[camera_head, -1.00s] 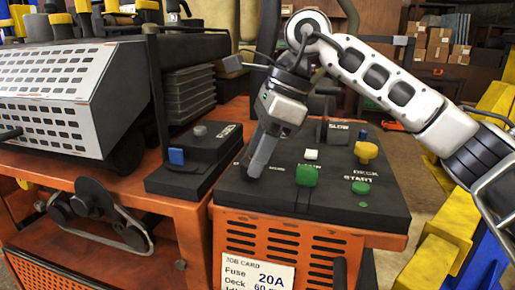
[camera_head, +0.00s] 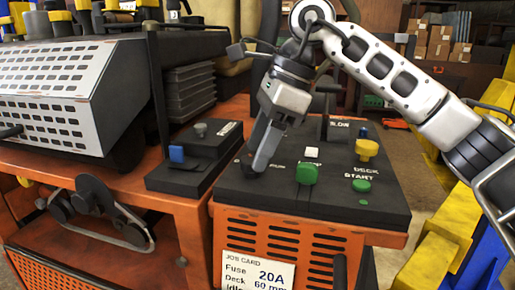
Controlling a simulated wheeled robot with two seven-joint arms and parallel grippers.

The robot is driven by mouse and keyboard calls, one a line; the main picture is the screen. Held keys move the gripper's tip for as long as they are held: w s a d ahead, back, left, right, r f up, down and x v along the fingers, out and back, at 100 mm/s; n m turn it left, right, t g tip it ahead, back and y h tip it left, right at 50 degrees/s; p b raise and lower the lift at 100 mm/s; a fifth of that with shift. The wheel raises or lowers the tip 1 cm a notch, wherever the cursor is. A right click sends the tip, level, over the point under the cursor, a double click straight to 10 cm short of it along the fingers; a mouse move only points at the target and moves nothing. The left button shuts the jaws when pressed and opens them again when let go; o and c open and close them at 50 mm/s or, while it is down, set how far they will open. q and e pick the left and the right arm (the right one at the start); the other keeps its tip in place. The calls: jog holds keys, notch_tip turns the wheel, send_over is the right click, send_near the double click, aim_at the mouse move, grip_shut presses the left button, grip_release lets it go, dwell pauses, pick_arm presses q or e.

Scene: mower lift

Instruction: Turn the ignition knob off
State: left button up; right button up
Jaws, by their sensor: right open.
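The black control panel (camera_head: 300,200) sits on top of the orange mower body. My right gripper (camera_head: 262,160) points down at the panel's left part, its fingers touching or just above the surface. It is open, though its fingers overlap in this view. A small dark shape, perhaps the ignition knob (camera_head: 247,164), shows beside the fingertips. The fingers hide most of it, so its setting cannot be read. My left gripper is not in view.
A job card (camera_head: 257,266) hangs in front.

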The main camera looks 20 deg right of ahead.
jog(key=p+v, duration=0.1)
jog(key=v, duration=1.3)
jog(key=shift+r+p, duration=0.35)
jog(key=shift+r, duration=0.05)
jog(key=shift+d, duration=0.15)
